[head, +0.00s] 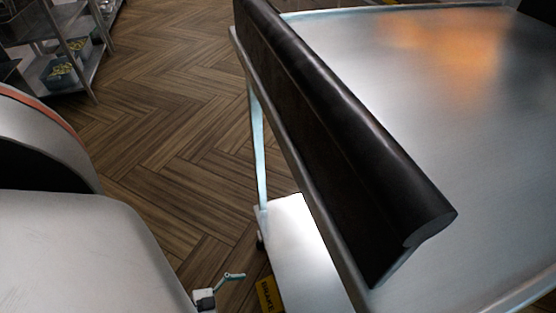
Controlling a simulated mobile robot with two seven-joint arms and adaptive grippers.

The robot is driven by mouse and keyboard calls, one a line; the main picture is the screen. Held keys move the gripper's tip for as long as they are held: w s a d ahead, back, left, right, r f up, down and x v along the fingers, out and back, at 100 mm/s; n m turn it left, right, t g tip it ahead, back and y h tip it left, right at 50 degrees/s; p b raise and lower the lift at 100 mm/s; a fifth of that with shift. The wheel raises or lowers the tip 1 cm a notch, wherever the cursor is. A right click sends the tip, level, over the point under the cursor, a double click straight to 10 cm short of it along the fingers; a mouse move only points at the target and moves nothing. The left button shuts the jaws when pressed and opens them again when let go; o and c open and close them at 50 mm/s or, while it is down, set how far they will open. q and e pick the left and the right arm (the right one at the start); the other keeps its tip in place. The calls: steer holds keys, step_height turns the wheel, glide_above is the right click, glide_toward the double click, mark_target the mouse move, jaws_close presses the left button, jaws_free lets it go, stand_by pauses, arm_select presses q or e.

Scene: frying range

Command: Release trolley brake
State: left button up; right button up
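The trolley fills the right side of the head view, with a shiny metal top (460,130) and a pale lower shelf (305,255). A small teal lever (230,277) on a grey block (204,298) shows low in the picture, left of the shelf. A yellow plate (267,294) with dark lettering is just right of it; I cannot read the lettering surely. The lever looks like the brake, but its setting is unclear. The picture's bottom edge cuts off the area below. Neither of my grippers is in view.
A long dark bar (330,125) runs along the trolley's left edge and hides part of its side. A caster (260,241) shows under the shelf. Wooden floor (165,110) is clear left of the trolley. A rack (75,45) with containers stands at the far left.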

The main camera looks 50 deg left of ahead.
mark_target(269, 296)
arm_select(q)
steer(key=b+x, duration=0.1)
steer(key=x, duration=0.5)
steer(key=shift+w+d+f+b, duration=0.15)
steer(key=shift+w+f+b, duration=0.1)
steer(key=shift+b, duration=0.1)
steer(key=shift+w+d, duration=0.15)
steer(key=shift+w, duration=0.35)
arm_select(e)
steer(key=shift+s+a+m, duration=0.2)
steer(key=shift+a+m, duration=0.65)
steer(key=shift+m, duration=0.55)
